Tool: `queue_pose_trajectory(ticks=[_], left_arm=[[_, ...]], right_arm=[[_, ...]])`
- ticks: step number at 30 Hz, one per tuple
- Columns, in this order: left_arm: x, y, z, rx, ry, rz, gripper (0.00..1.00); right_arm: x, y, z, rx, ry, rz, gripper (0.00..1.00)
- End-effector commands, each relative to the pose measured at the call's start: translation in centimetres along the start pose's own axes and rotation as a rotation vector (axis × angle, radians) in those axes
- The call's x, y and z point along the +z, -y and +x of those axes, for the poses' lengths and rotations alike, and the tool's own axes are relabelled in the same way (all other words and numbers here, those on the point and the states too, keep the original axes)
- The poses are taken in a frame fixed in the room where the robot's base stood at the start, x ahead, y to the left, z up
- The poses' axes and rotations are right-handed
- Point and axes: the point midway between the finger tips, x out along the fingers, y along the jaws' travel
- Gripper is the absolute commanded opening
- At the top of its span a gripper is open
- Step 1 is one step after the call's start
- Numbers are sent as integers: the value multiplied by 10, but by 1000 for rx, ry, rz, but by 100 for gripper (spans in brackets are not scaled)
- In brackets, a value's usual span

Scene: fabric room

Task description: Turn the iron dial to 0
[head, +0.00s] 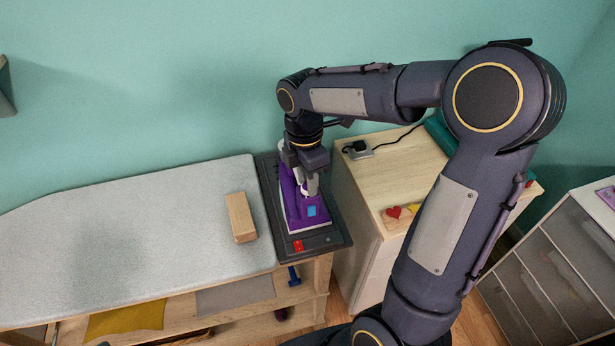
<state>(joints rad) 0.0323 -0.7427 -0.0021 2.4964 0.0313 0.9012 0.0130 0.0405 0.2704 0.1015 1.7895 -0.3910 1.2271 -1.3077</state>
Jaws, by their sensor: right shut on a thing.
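The iron (292,214) is purple with a white edge and a blue patch. It rests on the dark iron stand (328,240) at the right end of the ironing board. My right gripper (311,186) reaches down from above onto the upper part of the iron and is shut there, on what looks like the dial. The dial is mostly hidden by the fingers, so its setting cannot be read. My left gripper is not in view.
A wooden block (240,217) lies on the grey ironing board (130,240), left of the stand. A wooden cabinet (395,170) with a socket and cable stands to the right. A red switch (298,246) is on the stand's front. Cloths lie on the shelf below.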

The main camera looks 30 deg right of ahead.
Motion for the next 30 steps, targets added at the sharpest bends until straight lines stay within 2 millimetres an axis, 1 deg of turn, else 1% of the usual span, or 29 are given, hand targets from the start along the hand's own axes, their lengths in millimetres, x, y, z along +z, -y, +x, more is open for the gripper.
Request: queue_pose_trajectory(ticks=[10,11,12,20,22,26,30], left_arm=[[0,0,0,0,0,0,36],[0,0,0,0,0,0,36],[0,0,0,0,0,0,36],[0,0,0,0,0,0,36],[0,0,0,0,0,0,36],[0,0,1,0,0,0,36],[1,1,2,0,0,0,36]], right_arm=[[-1,0,-1,2,-1,-5,7],[-1,0,-1,2,-1,-5,33],[-1,0,-1,2,-1,-5,39],[-1,0,-1,1,0,-4,39],[-1,0,-4,2,0,-3,39],[-1,-1,-20,6,0,-4,39],[-1,-1,-45,7,0,-5,39]])
